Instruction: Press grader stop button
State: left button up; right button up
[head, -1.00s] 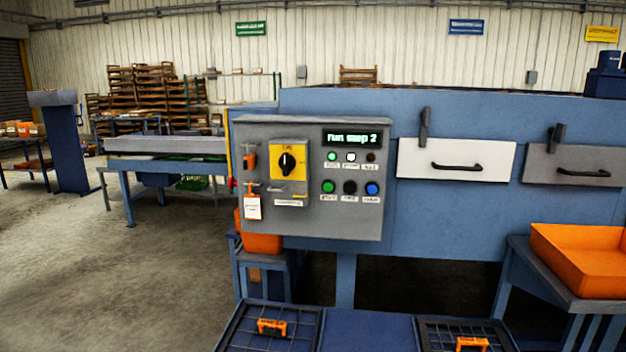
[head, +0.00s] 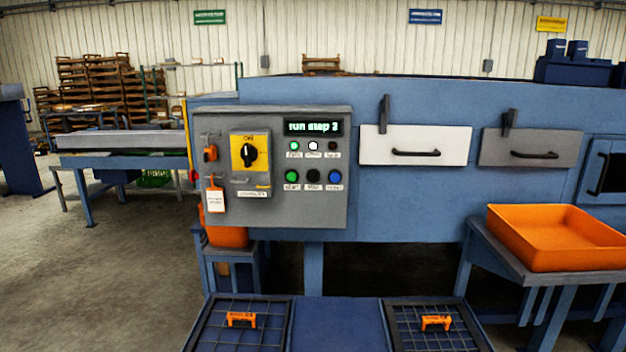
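The grey control panel (head: 275,215) is on the front of the blue grader (head: 410,205), left of centre. Its lower row holds a green button (head: 291,177), a black button (head: 313,177) and a blue button (head: 334,177), with labels too small to read surely. Above are small green, white and dark red lamps. The display (head: 313,128) appears to read "run step 3". A yellow plate with a black rotary switch (head: 249,154) is at the panel's left. Neither of my grippers shows in the head view.
An orange tray (head: 505,250) stands on a blue stand at the right. Two dark grid trays with orange handles are on a blue surface at the bottom; the left tray (head: 192,335) is below the panel. Open floor (head: 110,270) lies at the left.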

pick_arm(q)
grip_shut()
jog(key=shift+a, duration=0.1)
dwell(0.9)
